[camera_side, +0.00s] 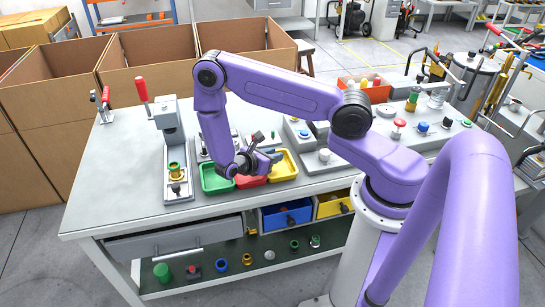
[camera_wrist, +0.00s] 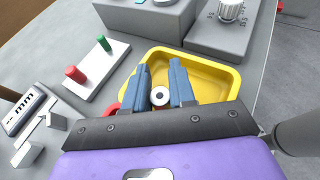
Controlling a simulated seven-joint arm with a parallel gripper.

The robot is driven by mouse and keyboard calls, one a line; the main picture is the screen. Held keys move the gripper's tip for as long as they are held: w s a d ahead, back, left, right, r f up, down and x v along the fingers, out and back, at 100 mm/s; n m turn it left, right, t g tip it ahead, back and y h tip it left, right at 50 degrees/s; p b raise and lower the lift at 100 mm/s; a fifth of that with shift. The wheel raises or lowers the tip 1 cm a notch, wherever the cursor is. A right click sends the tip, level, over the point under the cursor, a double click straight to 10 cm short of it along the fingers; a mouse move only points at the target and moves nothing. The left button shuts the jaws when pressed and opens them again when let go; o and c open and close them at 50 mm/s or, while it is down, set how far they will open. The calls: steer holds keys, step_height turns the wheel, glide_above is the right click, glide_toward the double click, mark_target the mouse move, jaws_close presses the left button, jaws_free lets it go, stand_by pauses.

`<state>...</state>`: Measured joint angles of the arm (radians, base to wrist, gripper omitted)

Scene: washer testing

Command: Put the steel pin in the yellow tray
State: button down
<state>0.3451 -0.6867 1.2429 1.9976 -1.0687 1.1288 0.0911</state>
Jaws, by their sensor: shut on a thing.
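The yellow tray (camera_side: 285,168) sits on the workbench at the right end of a row of three small trays. In the wrist view, the yellow tray (camera_wrist: 222,72) lies just beyond and below my fingers. My gripper (camera_wrist: 160,88) has blue fingers shut on the steel pin (camera_wrist: 160,97), whose round end with a dark centre faces the wrist camera. In the side view, my gripper (camera_side: 272,158) is over the border of the red and yellow trays. The pin cannot be made out there. The pin's far end is hidden, so its height above the tray cannot be told.
A green tray (camera_side: 216,179) and a red tray (camera_side: 250,182) stand left of the yellow one. Grey boxes, one with a dial (camera_wrist: 231,10), stand close behind the yellow tray.

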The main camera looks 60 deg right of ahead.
steer(key=shift+f, duration=0.25)
steer(key=shift+f, duration=0.1)
steer(key=c, duration=0.9)
jaws_free()
steer(key=shift+c, duration=0.2)
steer(key=v, duration=1.2)
steer(key=s+a+r+m+t+y, duration=0.1)
steer(key=s+a+r+y, duration=0.2)
steer(key=s+r+y, duration=0.3)
steer(key=s+a+r+m+t+y, duration=0.1)
steer(key=s+a+r+y, duration=0.3)
steer(key=s+r, duration=0.9)
steer(key=s+m+y, duration=0.1)
steer(key=s+y, duration=0.1)
steer(key=y, duration=0.1)
steer(key=shift+s+a+t+y, duration=0.15)
steer(key=shift+s+t+y, duration=0.15)
steer(key=shift+t, duration=0.1)
